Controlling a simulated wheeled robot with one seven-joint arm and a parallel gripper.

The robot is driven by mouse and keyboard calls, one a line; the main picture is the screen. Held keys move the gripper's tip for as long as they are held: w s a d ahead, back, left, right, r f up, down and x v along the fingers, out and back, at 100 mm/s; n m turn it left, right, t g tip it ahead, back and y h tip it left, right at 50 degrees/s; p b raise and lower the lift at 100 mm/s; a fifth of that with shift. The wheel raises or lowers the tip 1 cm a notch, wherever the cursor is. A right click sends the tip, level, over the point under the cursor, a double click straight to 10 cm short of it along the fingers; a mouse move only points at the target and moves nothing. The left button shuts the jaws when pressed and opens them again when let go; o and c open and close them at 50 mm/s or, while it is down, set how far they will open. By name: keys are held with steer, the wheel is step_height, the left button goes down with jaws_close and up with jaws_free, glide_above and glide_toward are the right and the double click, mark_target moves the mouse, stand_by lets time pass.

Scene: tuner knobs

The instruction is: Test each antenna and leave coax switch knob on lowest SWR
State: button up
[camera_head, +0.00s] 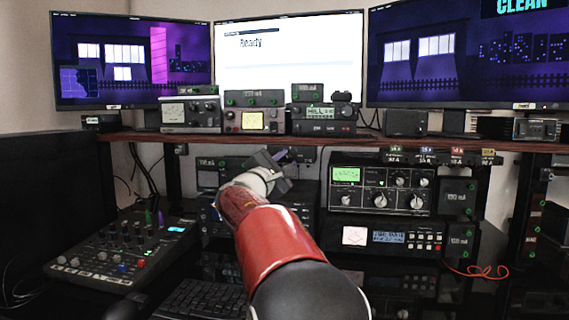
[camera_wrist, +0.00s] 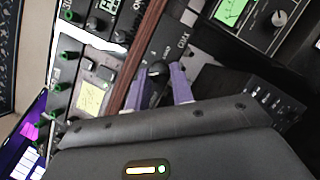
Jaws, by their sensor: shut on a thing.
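My gripper (camera_wrist: 160,88) has its two purple fingers on either side of the black coax switch knob (camera_wrist: 157,70) in the wrist view and is shut on it. The switch panel (camera_wrist: 182,52), lettered COAX, is dark and sits beside the wooden shelf edge. In the head view my gripper (camera_head: 280,156) reaches up under the shelf and hides the knob. The tuner (camera_head: 380,187) with a lit green meter (camera_head: 346,174) and several knobs stands to the right. The needle reading is too small to tell. The knob's exact setting is unclear.
The wooden shelf (camera_head: 245,136) runs just above my gripper, with several small radios on it. A mixer (camera_head: 125,240) is at lower left and a radio with a lit display (camera_head: 385,237) sits under the tuner. The middle monitor (camera_head: 290,65) reads Ready.

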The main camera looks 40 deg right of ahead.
steer(key=m+g, duration=0.1)
steer(key=m, duration=0.1)
steer(key=m+b, duration=0.1)
steer(key=m, duration=0.1)
steer(key=shift+w+a+r+g+y, duration=0.1)
steer(key=shift+g+y, duration=0.2)
steer(key=shift+g, duration=0.1)
steer(key=shift+r+m+g+y+b, duration=0.15)
steer(key=shift+m+g+y+b, duration=0.35)
steer(key=shift+m, duration=1.4)
steer(key=o, duration=1)
